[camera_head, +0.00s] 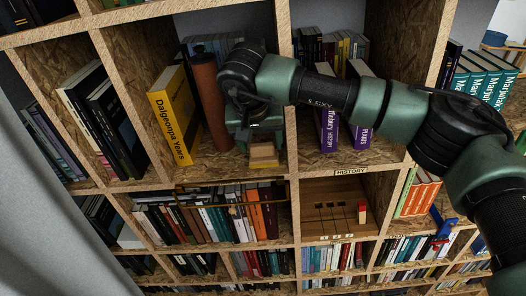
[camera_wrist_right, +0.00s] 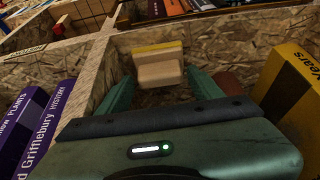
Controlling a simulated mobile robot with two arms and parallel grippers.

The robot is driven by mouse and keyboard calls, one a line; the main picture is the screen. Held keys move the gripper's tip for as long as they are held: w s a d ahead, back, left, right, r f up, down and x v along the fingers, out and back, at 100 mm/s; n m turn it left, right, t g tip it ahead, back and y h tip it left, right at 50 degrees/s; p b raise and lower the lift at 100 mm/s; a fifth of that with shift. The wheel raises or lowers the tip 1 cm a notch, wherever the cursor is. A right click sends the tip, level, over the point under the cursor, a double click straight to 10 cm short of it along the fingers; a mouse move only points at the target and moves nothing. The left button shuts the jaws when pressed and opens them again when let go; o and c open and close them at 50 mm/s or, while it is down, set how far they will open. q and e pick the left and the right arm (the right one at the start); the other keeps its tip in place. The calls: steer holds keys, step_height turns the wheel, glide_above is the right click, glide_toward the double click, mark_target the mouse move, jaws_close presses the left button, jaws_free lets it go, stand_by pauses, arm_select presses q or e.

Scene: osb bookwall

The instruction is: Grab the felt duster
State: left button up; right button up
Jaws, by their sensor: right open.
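The felt duster is a small tan wooden block with a yellow layer (camera_head: 263,155), near the front edge of a shelf compartment in the middle of the head view. It also shows in the right wrist view as a pale block with a yellow strip (camera_wrist_right: 158,70). My left gripper is not in view.
A yellow book (camera_head: 171,115) and a brown cylinder (camera_head: 210,100) stand left of my gripper. A wooden divider (camera_head: 291,140) stands close on the right, with purple books (camera_head: 327,128) beyond it. Shelves of books lie below.

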steer(key=shift+x, duration=0.9)
steer(key=shift+r, duration=0.1)
steer(key=c, duration=1.2)
